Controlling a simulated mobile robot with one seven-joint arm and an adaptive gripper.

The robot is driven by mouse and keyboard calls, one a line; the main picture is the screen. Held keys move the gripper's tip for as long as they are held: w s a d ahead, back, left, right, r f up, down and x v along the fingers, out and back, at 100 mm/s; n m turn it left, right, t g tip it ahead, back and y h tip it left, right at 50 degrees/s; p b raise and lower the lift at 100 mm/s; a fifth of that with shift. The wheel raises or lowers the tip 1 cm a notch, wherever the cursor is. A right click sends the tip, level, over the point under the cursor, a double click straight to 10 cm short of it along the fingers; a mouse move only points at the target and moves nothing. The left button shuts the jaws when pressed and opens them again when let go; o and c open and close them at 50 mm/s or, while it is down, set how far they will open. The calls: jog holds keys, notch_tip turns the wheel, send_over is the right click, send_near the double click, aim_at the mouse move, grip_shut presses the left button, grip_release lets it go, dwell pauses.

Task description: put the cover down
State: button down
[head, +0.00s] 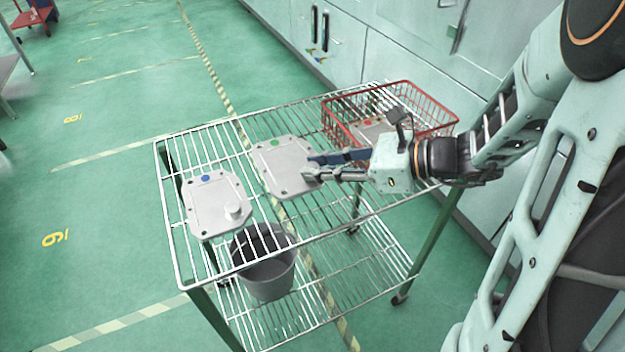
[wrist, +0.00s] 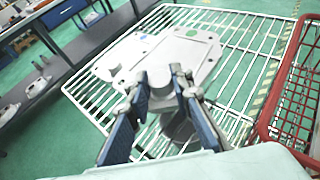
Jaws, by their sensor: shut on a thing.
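A flat grey cover with a green dot (head: 283,158) is at the middle of the wire shelf (head: 222,262) in the head view. My gripper (head: 313,169) comes from the right and is shut on this cover's round boss. In the wrist view, the fingers of my gripper (wrist: 161,83) stand on both sides of the boss, and the cover (wrist: 195,52) extends beyond them. I cannot tell whether the cover touches the shelf or is just above it. A second grey cover with a blue dot (head: 212,205) lies at the left end of the shelf.
A red wire basket (head: 338,136) stands at the right end of the shelf, with a grey part with a red dot (head: 368,124) inside. A grey bucket (head: 268,276) stands on the lower shelf. A pale wall of cabinets (head: 400,65) runs behind the trolley.

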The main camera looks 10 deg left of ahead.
jog(key=shift+w+a+f, duration=0.4)
jog(key=shift+a+f, duration=0.25)
jog(key=shift+f, duration=0.2)
jog(key=shift+w+a+f+b, duration=0.15)
jog(key=shift+f+b, duration=0.5)
jog(key=shift+f, duration=1.1)
jog(key=shift+f, duration=0.1)
jog(key=c, duration=1.7)
grip_release()
jog(key=shift+r, duration=0.2)
jog(key=p+v, duration=0.1)
jog(key=v, duration=1.1)
jog(key=shift+f+p, duration=0.1)
jog(key=shift+p, duration=0.2)
